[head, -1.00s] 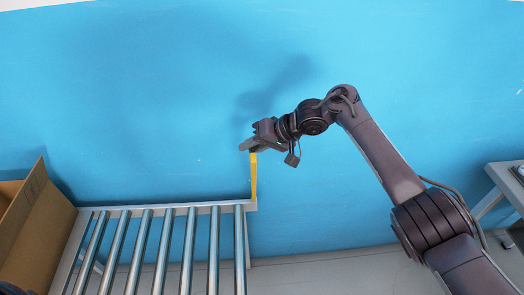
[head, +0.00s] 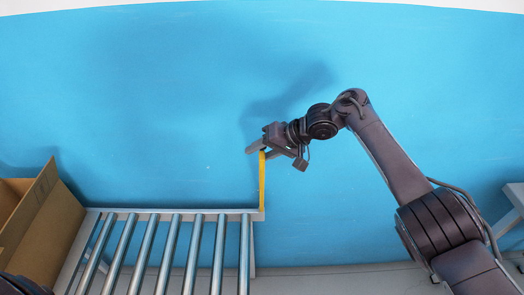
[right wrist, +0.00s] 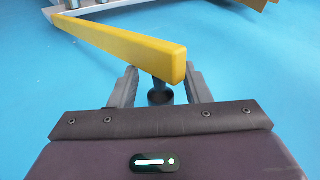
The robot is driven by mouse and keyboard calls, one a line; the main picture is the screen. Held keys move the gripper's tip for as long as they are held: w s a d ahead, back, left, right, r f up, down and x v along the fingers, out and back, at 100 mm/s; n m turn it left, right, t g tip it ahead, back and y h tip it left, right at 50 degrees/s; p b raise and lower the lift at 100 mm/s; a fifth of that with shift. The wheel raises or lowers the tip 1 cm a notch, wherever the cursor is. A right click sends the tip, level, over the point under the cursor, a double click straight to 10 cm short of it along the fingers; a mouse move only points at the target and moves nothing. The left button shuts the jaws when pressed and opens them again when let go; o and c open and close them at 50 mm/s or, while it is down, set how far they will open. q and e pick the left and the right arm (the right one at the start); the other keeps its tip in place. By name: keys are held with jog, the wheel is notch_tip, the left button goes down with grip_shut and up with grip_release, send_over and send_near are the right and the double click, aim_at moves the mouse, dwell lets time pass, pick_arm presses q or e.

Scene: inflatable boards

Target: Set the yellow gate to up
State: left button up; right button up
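My right gripper (head: 267,151) is at the gate's top end. In the right wrist view the gate (right wrist: 125,42) runs from upper left to its near end in front of the gripper. The fingers of the gripper (right wrist: 161,90) are apart, with a dark round knob or peg (right wrist: 159,94) between them below the gate's end. I cannot tell whether either finger touches it. My left gripper is not in view.
An open cardboard box (head: 40,222) stands at the conveyor's left. A grey table or stand (head: 513,200) is at the right edge. The space around the gripper looks otherwise clear.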

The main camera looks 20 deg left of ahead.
jog(key=b+v, duration=0.1)
jog(key=v, duration=0.6)
jog(key=shift+d+r+b, duration=0.25)
jog(key=shift+d+b, duration=0.05)
dwell(0.4)
